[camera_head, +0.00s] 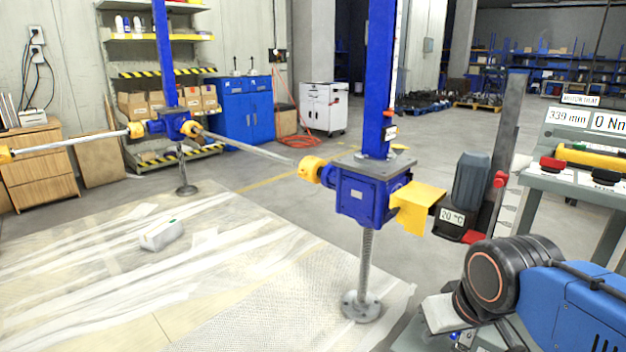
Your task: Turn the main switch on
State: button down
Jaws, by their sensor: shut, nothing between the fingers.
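I cannot tell for sure which part is the main switch. A red knob (552,164) and a black knob (606,177) sit on the grey stand at the right, beside a yellow bar (597,157). A small red part (500,180) is on the dark upright by the grey motor (472,180). A small dark box (278,55) is on the far wall. My blue and black arm fills the lower right. I cannot make out my gripper's fingertips in this view. Nothing of mine is seen touching the knobs.
A blue screw jack (368,190) stands in the middle, with a yellow guard (417,208) and a motor on its right. A shaft links it to a second jack (170,125). Readouts (565,117) stand above the grey stand (565,185). Sheeting covers the left floor.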

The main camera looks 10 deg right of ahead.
aim_at(550, 166)
jog(key=k+z, duration=0.1)
jog(key=z, duration=1.15)
